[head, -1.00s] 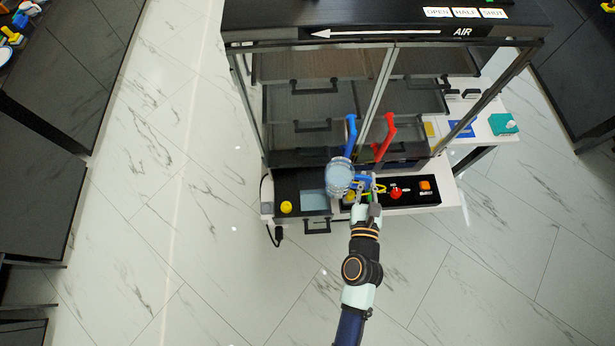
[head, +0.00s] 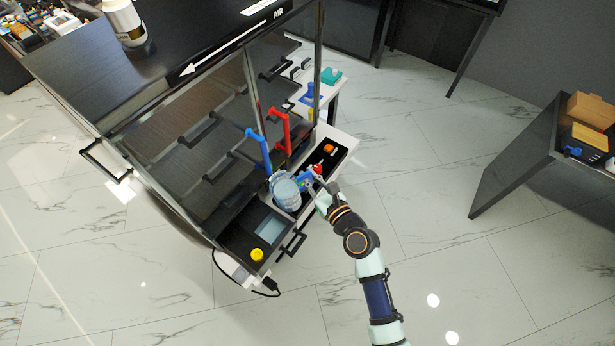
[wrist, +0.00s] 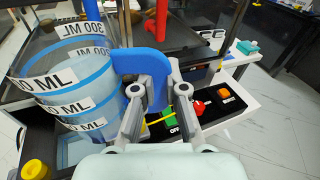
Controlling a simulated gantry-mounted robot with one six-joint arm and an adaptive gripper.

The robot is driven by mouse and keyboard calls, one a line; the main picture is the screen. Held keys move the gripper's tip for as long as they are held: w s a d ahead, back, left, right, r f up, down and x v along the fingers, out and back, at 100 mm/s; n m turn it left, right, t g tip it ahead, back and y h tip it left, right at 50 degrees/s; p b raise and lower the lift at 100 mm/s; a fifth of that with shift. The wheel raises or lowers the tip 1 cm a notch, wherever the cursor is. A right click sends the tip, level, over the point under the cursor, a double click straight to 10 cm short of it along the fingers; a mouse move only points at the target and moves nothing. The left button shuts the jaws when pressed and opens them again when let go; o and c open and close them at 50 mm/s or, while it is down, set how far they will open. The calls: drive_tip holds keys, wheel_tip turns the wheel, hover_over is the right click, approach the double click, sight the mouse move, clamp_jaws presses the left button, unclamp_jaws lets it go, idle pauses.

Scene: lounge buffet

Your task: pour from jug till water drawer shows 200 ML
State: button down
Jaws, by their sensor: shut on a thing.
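A clear bluish jug (head: 285,194) with blue bands and ML labels is held in the air beside the water drawer. It fills the left of the wrist view (wrist: 62,88). My gripper (head: 312,188) is shut on the jug's blue handle (wrist: 141,66), with a finger on each side. The dark water drawer (head: 238,238) has a pale blue window (head: 270,230) and a yellow knob (head: 257,254). The jug is near the window's far edge. No stream shows. The drawer's reading and the jug's water level cannot be made out.
A blue upright handle (head: 260,150) and a red one (head: 284,128) stand close behind the jug. The panel on the right has a red knob (wrist: 198,108), a green OFF button (wrist: 172,119) and an orange button (wrist: 222,91). Open floor lies in front.

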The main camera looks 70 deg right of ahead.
sight(294, 189)
drive_tip(key=shift+d+f+n+b, duration=0.1)
drive_tip(key=shift+f+n+b, duration=0.6)
drive_tip(key=shift+f+b, duration=1.2)
drive_tip(key=shift+f+n+b, duration=0.85)
drive_tip(key=shift+n+b, duration=0.1)
drive_tip(key=shift+n, duration=0.15)
drive_tip(key=shift+r+n+p, duration=0.3)
drive_tip(key=shift+f+h, duration=0.1)
drive_tip(key=shift+h, duration=0.2)
drive_tip(key=shift+n, duration=0.6)
